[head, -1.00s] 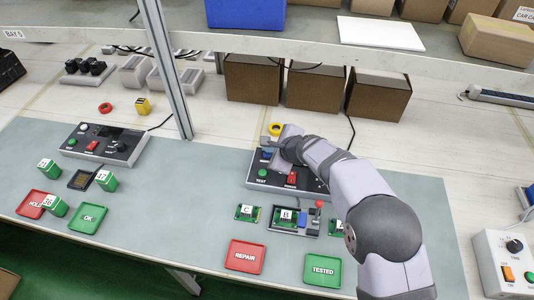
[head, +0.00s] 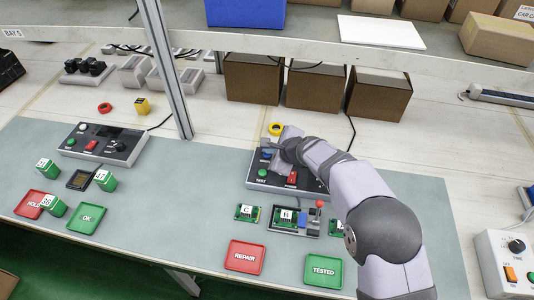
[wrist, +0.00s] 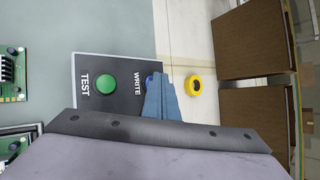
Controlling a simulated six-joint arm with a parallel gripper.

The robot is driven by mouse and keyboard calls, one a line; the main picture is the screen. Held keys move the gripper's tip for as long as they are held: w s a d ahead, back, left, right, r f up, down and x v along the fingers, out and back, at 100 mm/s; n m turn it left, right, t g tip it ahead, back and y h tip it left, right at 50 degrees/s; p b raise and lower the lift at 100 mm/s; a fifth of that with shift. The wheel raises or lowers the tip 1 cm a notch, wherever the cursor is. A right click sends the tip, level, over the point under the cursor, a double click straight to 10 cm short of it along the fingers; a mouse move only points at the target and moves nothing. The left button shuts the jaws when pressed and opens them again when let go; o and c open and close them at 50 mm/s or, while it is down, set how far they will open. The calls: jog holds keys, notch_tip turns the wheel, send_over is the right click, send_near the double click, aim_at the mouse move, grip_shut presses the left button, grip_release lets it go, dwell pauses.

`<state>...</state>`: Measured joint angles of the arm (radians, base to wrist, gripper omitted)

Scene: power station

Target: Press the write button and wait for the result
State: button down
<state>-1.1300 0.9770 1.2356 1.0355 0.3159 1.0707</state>
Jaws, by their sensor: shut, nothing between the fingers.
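The write button is a blue round button, labelled WRITE, on the dark control box in the wrist view (wrist: 149,79); it also shows in the head view (head: 266,155). My gripper (wrist: 160,84) is shut and empty, its blue-grey fingertips at the write button and covering part of it. I cannot tell whether they touch or press it. The green TEST button (wrist: 107,84) is beside it on the control box (head: 252,183). Board B (head: 286,217) sits in the fixture with a red-knobbed lever (head: 319,206). My arm hides the box's right part, so no result display shows.
Board C (head: 247,213) lies left of the fixture, and another board shows partly at its right. A yellow tape roll (head: 275,129) is behind the box. The red REPAIR tray (head: 246,257) and green TESTED tray (head: 323,270) are in front. A shelf and post stand behind.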

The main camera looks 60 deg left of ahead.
dwell(0.4)
jog(key=shift+r+p, duration=0.75)
jog(key=shift+p, duration=0.05)
jog(key=shift+r, duration=0.15)
notch_tip(320, 180, up, 5)
jog(key=p, duration=0.4)
jog(key=shift+p, duration=0.35)
jog(key=shift+w, duration=0.1)
